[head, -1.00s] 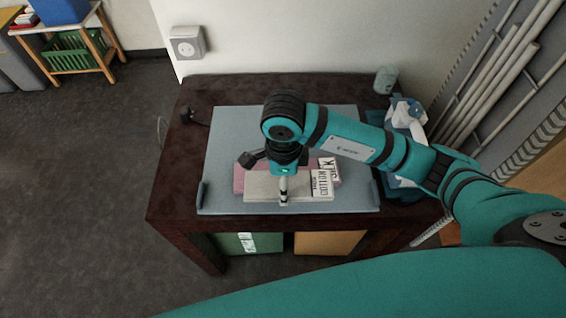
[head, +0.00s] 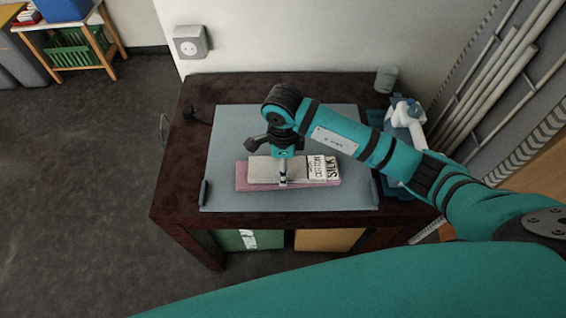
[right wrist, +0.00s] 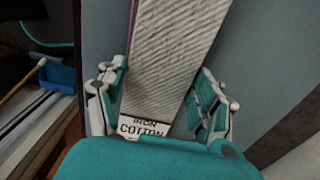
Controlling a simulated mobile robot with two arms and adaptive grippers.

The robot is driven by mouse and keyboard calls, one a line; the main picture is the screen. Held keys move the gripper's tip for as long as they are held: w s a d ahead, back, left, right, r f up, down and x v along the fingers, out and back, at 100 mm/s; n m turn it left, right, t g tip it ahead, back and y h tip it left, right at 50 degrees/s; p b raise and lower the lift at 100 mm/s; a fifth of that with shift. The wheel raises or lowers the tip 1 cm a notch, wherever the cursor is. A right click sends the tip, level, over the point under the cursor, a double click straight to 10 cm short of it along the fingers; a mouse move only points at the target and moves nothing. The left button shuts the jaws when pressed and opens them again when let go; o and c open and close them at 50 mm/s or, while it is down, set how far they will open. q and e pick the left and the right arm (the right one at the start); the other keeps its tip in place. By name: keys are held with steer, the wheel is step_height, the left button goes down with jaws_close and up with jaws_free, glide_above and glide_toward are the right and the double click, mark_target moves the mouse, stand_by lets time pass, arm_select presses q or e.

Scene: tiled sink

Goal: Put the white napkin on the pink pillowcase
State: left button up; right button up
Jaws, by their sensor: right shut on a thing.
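The white napkin (head: 265,168) is a flat, pale, folded strip over the pink pillowcase (head: 255,187). Pink shows along the pillowcase's near edge and left end. I cannot tell whether the napkin rests on it or hangs just above. A white and black lettered label (head: 322,168) covers the right end. My right gripper (head: 283,181) points down at the napkin's middle and is shut on it. In the right wrist view, the gripper's fingers (right wrist: 160,105) stand on both sides of the ribbed napkin (right wrist: 172,60). My left gripper is not in view.
A grey board (head: 225,140) lies on the dark wooden table (head: 185,165), clear around the pillowcase. A white and blue spray bottle (head: 407,115) and a cup (head: 386,79) stand at the right. A socket (head: 190,42) is on the wall behind.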

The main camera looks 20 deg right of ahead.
steer(key=o, duration=1.2)
steer(key=shift+f, duration=0.1)
steer(key=shift+r, duration=0.6)
step_height(320, 180, up, 11)
steer(key=shift+r+b, duration=0.1)
steer(key=shift+b, duration=0.4)
steer(key=shift+s, duration=0.1)
